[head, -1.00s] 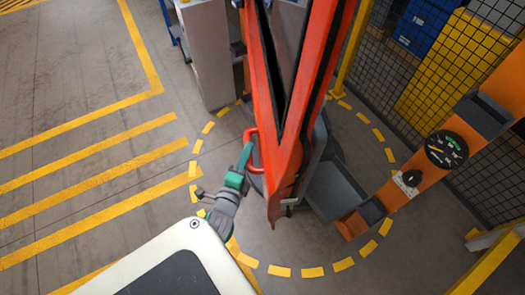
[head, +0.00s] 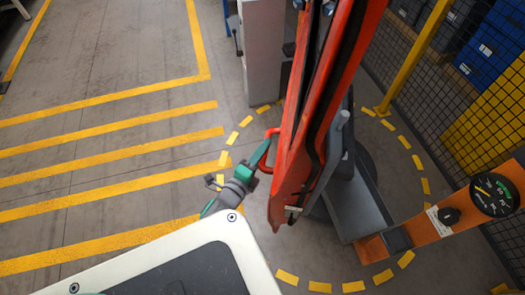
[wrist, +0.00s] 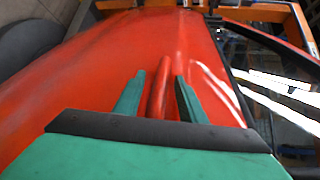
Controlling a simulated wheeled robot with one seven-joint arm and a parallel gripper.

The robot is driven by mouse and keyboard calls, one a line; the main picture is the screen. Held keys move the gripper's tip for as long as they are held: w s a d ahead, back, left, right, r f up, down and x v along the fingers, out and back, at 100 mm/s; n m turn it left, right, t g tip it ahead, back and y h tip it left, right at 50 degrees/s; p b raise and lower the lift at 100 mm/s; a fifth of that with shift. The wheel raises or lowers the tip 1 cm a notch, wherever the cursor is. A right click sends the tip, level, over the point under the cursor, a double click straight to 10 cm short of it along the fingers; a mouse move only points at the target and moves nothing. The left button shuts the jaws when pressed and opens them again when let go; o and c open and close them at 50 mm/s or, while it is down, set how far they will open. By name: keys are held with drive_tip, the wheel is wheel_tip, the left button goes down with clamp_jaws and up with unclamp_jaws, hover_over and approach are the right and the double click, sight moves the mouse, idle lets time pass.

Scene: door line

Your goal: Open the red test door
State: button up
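The red test door (head: 300,160) stands in the middle of the head view, seen steeply from above and nearly edge-on. Its red bar handle (head: 270,138) sticks out from the left face. My gripper (head: 260,155) is at this handle. In the wrist view the red door face (wrist: 80,85) fills much of the picture, with a dark-edged window at right. The red handle bar (wrist: 160,90) runs between the two green fingers of my gripper (wrist: 158,95), which sit close along both sides of it.
A dashed yellow circle (head: 285,276) marks the floor around the door. A grey cabinet (head: 262,50) stands behind it. An orange beam with a gauge (head: 494,195) and a mesh fence (head: 440,75) are at right. Striped floor at left is clear.

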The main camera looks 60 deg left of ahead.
drive_tip(key=v, duration=1.1)
drive_tip(key=shift+w, duration=0.1)
drive_tip(key=shift+c, duration=0.6)
